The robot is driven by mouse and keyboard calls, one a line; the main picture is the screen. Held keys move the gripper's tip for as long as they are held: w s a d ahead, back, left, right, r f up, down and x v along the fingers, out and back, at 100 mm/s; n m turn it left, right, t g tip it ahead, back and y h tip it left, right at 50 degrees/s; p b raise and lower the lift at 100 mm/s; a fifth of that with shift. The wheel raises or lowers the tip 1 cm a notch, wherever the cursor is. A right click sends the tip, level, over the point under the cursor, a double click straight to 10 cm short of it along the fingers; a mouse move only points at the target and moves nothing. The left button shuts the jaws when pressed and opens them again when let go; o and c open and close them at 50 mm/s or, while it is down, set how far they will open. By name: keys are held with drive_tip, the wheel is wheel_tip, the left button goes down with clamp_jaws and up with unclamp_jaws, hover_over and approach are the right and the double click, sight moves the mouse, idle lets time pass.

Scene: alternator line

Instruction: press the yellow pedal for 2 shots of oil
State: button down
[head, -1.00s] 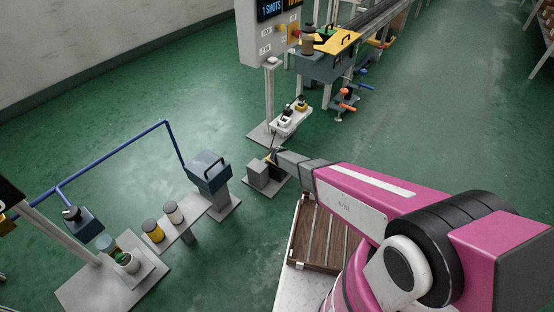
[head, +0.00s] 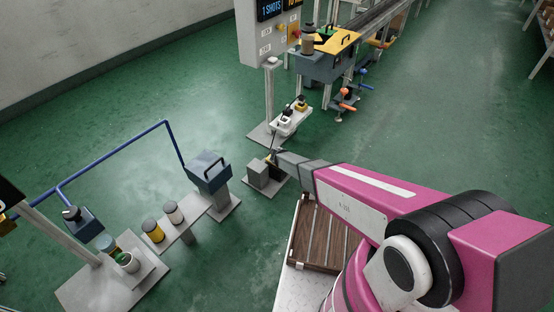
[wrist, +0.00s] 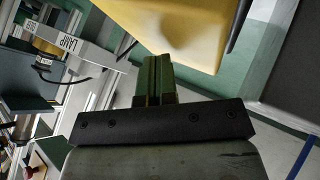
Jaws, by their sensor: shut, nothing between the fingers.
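The yellow pedal (wrist: 178,28) fills the top middle of the wrist view as a large flat yellow surface. My gripper (wrist: 154,62) is shut and empty, its fingertips at the pedal's lower edge in that view. I cannot tell whether they touch it. In the head view my gripper (head: 273,158) is low beside a small grey box on a floor plate, and the pedal there is mostly hidden by it. A display (head: 270,8) on the grey panel above reads "1 SHOTS".
A grey post with a small white shelf (head: 290,122) stands just behind the gripper. The grey control panel (head: 262,45) and a yellow-topped station (head: 335,43) are farther back. A blue-grey box on a pedestal (head: 208,171) is to the left.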

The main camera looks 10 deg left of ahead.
drive_tip(key=shift+f, duration=0.4)
idle(0.3)
drive_tip(key=shift+r, duration=1.25)
drive_tip(key=shift+r, duration=2.45)
drive_tip(key=shift+d, duration=0.1)
